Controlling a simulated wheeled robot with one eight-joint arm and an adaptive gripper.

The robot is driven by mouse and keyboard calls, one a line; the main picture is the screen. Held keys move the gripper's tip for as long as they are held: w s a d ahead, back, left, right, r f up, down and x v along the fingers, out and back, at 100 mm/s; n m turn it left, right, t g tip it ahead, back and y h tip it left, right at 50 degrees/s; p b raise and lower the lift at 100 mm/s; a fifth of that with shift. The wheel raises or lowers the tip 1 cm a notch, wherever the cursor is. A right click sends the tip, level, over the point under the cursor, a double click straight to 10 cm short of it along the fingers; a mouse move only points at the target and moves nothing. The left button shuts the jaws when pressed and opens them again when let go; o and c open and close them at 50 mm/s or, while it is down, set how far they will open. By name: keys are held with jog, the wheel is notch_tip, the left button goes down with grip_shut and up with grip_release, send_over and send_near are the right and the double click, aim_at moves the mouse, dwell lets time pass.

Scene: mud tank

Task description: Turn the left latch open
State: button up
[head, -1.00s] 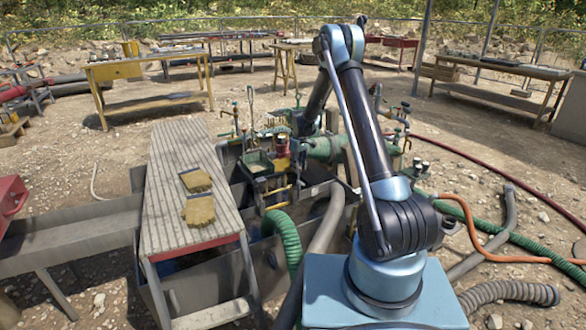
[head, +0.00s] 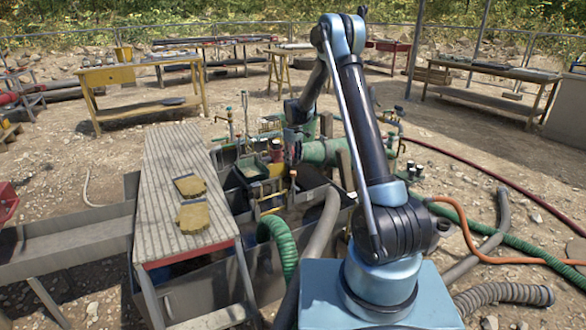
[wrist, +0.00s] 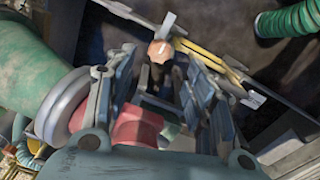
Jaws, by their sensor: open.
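My gripper (wrist: 155,90) is open in the wrist view, its two dark grey fingers apart. An orange-brown knob (wrist: 160,51) with a pale flat lever shows between and just beyond the fingertips. It may be a latch, but I cannot tell whether it is the left one. I see no clear contact with it. A small orange piece (head: 293,174) shows below the arm's end in the head view. There my gripper (head: 292,150) hangs over the machinery beside the tank, small and partly merged with the clutter. A red cylinder (wrist: 137,125) lies beneath the fingers in the wrist view.
A green cylinder (wrist: 30,65) with a grey flange is close on the left, and a yellow bar (wrist: 210,55) on the right. A green hose (head: 277,240) and a grey hose (head: 322,225) run from the tank. Gloves (head: 193,217) lie on a slatted walkway (head: 170,155).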

jog(key=shift+r, duration=2.25)
jog(key=s+d+r+m, duration=0.2)
jog(key=s+d+r, duration=0.4)
jog(key=s, duration=0.3)
jog(key=s+d+r+m+t, duration=0.1)
jog(key=s+d+r, duration=0.45)
jog(key=s, duration=0.25)
jog(key=s+d+r+m, duration=0.2)
jog(key=s+d+r, duration=0.45)
jog(key=s, duration=0.25)
jog(key=s+d+f+m, duration=0.2)
jog(key=s+f, duration=0.3)
jog(key=s, duration=0.8)
jog(key=s+d+f+m+t, duration=0.1)
jog(key=s+d+f, duration=0.4)
jog(key=s, duration=0.9)
jog(key=shift+m, duration=0.7)
